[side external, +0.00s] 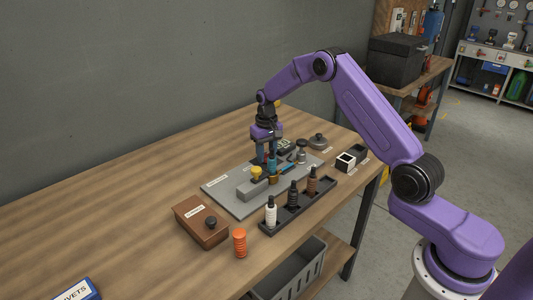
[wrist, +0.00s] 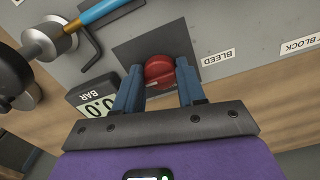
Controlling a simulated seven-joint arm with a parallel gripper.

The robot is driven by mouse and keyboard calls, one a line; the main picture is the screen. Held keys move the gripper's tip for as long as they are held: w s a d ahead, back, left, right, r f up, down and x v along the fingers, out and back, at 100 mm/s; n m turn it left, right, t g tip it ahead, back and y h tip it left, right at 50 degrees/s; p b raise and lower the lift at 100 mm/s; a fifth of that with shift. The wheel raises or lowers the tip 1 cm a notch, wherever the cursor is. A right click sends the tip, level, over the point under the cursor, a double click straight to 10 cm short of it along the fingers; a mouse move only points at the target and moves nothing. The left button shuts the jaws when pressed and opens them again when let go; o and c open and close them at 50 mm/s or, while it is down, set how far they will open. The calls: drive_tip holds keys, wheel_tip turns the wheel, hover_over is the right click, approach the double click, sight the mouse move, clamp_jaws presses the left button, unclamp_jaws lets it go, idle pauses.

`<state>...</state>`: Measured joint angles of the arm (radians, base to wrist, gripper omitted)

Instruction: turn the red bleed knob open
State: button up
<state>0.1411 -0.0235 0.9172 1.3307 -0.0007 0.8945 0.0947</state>
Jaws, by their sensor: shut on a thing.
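The red bleed knob (wrist: 159,72) is in the wrist view, set on a dark square patch of the grey plate beside the "BLEED" label (wrist: 217,57). My gripper (wrist: 160,80) has its two blue fingers on either side of the knob, shut on it.
A yellow knob (side external: 256,172) stands close to the fingers. A black rack (side external: 297,213) with several bottles, a brown box (side external: 201,222) and an orange ribbed piece (side external: 239,242) lie nearer the front. A pressure display (wrist: 97,104) is beside my fingers.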

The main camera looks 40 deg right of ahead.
sight(266, 154)
drive_tip(key=o, duration=1.1)
drive_tip(key=shift+c, duration=0.2)
drive_tip(key=shift+r, duration=0.15)
wheel_tip(266, 154, up, 17)
drive_tip(key=shift+r, duration=0.15)
